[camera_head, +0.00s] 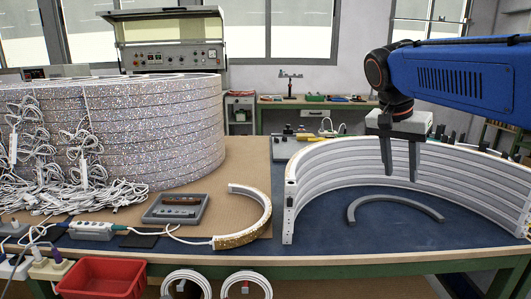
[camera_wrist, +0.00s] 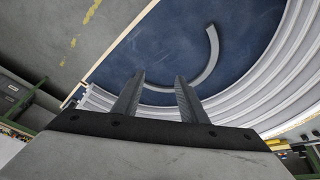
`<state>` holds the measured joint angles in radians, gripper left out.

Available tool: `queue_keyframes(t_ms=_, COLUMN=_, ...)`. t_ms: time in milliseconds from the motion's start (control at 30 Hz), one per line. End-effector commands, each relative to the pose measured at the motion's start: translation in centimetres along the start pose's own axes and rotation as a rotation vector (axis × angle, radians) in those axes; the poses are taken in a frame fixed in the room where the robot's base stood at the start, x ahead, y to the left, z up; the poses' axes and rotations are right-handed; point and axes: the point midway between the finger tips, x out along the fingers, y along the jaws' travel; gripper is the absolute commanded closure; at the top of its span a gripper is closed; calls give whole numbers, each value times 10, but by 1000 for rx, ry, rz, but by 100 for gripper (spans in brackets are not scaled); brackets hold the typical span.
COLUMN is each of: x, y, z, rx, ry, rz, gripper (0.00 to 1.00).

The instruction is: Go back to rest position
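My gripper (camera_head: 401,165) hangs from the blue arm at the right, fingers pointing down, in front of the white curved rack. Its two fingers stand apart with nothing between them; in the wrist view the gripper (camera_wrist: 157,84) is also open and empty. The white curved rack (camera_head: 455,178) stands on the dark blue mat (camera_head: 325,240). A grey arc (camera_head: 395,203) lies on the mat inside the rack's curve, below my gripper and apart from it. The arc also shows in the wrist view (camera_wrist: 208,62).
A tall stack of glitter arcs (camera_head: 150,125) with white cables stands at left. A glittery gold-ended arc (camera_head: 240,238) and a grey tray (camera_head: 176,208) lie on the bench. A red bin (camera_head: 102,278) is at the front left. Some blue mat in front is clear.

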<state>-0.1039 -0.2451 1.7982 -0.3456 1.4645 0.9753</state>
Motion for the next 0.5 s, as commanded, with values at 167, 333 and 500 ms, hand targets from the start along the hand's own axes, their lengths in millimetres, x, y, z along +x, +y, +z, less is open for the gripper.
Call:
queue_keyframes(t_ms=167, x=28, y=33, z=49, rx=-183, ry=-18, rz=-89, gripper=61)
queue_keyframes(t_ms=333, x=58, y=58, z=97, rx=-352, ry=-16, rz=-177, gripper=61)
queue_keyframes(t_ms=500, x=91, y=80, z=146, rx=-509, ry=5, rz=-263, gripper=61)
